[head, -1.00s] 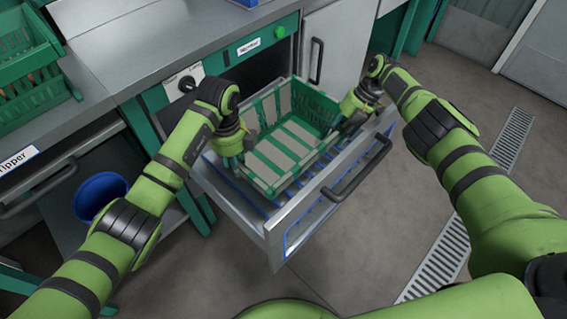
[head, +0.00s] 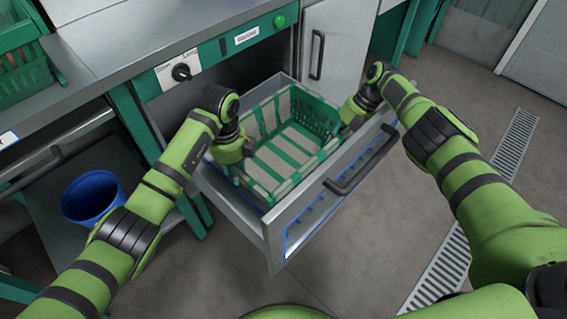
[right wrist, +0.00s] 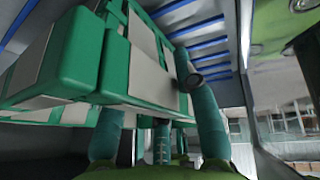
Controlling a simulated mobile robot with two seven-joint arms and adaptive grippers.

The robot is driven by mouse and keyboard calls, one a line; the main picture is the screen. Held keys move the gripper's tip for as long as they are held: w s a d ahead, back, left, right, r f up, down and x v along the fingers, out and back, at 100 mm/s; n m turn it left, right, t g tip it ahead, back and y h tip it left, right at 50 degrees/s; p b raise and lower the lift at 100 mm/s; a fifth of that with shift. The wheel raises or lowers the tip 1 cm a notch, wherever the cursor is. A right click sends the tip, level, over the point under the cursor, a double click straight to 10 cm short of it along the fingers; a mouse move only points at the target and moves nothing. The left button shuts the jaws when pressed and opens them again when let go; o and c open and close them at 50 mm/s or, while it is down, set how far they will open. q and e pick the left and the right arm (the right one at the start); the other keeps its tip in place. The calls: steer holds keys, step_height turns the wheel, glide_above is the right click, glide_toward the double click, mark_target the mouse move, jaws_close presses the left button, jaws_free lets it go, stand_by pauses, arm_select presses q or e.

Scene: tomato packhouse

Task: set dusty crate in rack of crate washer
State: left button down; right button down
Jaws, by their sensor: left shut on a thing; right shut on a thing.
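The dusty crate (head: 293,148) is green with grey dusty patches. It sits inside the pulled-out rack drawer (head: 268,238) of the crate washer (head: 212,61), between the drawer's walls. My left gripper (head: 243,162) is shut on the crate's left side. My right gripper (head: 346,120) is shut on the far right side. In the right wrist view, the crate (right wrist: 150,68) fills the upper left, beside my right gripper's fingers (right wrist: 160,120), with the blue rack bars (right wrist: 205,45) beyond. I cannot tell whether the crate's bottom fully touches the bars.
The drawer's dark handle (head: 362,160) runs along its front. A blue bucket (head: 93,196) stands under the counter at left, and green crates (head: 25,75) are on the counter above. A floor drain (head: 440,270) lies at right. The floor before the drawer is clear.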

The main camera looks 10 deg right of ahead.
arm_select(q)
steer(key=c, duration=0.9)
jaws_free()
steer(key=shift+a+f, duration=0.1)
steer(key=shift+a, duration=0.05)
arm_select(e)
steer(key=c, duration=0.9)
jaws_free()
steer(key=shift+s+f, duration=0.15)
steer(key=shift+f, duration=0.05)
steer(key=shift+c, duration=0.2)
steer(key=shift+f, duration=0.1)
steer(key=shift+s, duration=0.1)
arm_select(q)
steer(key=shift+r, duration=0.3)
step_height(320, 180, up, 8)
steer(key=shift+s+f, duration=0.15)
steer(key=shift+f, duration=0.1)
arm_select(e)
steer(key=shift+a, duration=0.1)
steer(key=shift+v, duration=4.4)
